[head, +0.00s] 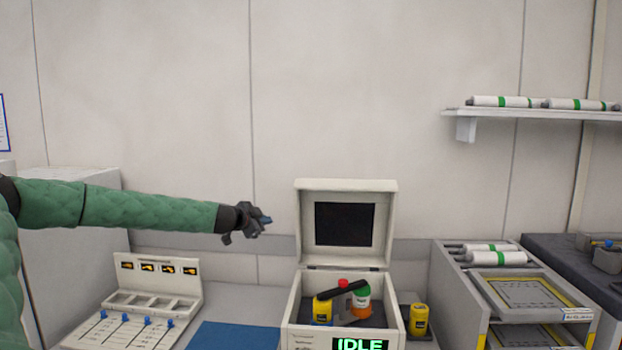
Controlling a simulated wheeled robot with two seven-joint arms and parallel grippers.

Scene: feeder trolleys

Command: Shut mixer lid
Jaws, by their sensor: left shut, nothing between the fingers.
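The mixer (345,342) is a cream box at the bottom centre with a green "IDLE" display. Its lid (387,222) stands open and upright at the back, with a dark panel on its inner face. Inside the mixer are a yellow jar (322,311), an orange and green jar (361,303), a red-topped part and a dark bar. My left gripper (262,226) is shut and empty. In the picture it is left of the raised lid and apart from it. My right gripper is not in view.
A yellow jar (418,320) stands right of the mixer. A blue mat (235,336) lies left of it, beside a cream feeder rack (160,275) with blue levers. A grey trolley (448,280) stands at right. A wall shelf (540,114) holds white rolls. The wall area above the lid is clear.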

